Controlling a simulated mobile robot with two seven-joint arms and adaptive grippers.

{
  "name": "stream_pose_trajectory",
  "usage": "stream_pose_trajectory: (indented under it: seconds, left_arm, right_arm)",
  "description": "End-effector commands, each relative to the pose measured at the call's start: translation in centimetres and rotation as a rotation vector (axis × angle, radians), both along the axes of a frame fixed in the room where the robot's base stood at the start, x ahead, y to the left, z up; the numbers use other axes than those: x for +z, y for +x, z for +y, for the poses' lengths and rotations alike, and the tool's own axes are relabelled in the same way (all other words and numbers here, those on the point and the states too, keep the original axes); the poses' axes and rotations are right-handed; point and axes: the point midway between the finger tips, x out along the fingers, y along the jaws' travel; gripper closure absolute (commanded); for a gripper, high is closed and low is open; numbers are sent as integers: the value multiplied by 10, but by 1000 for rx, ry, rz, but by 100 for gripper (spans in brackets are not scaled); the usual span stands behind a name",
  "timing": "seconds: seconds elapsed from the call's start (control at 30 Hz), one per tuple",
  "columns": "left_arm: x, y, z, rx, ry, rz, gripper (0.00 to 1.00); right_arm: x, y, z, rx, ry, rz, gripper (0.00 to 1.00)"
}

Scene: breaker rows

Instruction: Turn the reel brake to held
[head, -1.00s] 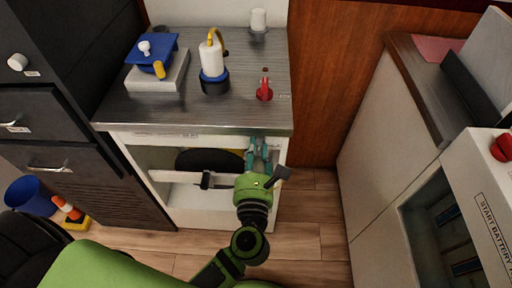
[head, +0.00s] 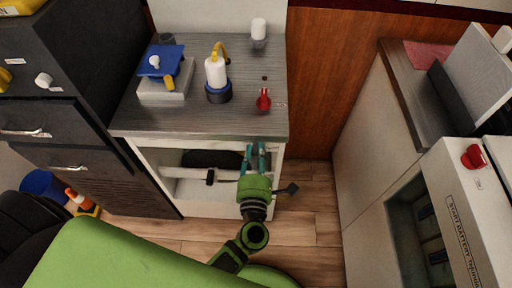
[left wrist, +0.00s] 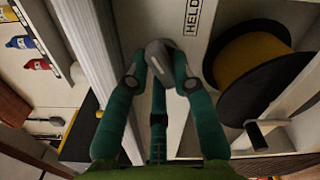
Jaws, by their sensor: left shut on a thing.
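My left gripper (head: 256,152) reaches the open front of the counter cabinet. In the left wrist view its teal fingers (left wrist: 160,82) are closed around a grey rounded knob, the reel brake (left wrist: 159,52). A HELD label (left wrist: 192,17) is on the pale panel just beyond and to the right of the knob. The fingers cover part of the knob, so I cannot tell its exact setting. The reel (left wrist: 250,65), with a yellow drum and black flanges, is to the right; its dark edge shows in the head view (head: 212,159). My right gripper is not in view.
A dark bracket-like part (left wrist: 256,134) is near the reel. A white cabinet (head: 375,150) stands at the right. Some wooden floor is clear.

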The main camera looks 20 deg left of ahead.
Motion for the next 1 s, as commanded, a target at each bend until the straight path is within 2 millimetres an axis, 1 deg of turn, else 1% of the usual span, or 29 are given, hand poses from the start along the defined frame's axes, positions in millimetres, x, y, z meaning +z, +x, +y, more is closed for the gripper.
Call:
stream_pose_trajectory:
  seconds: [0.03, 0.1, 0.3, 0.5, 0.7, 1.0]
  left_arm:
    - [5, 1, 0, 1, 43, 12, 100]
    - [5, 1, 0, 0, 104, 29, 100]
    - [5, 1, -1, 0, 262, 74, 100]
    - [5, 2, -2, 0, 379, 107, 100]
    - [4, 2, -2, 0, 451, 127, 100]
    - [3, 2, -2, -1, 487, 136, 100]
  right_arm:
    - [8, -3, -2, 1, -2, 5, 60]
    - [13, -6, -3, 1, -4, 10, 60]
    - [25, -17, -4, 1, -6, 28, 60]
    - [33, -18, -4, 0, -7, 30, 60]
    - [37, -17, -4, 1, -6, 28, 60]
    - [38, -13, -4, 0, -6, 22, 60]
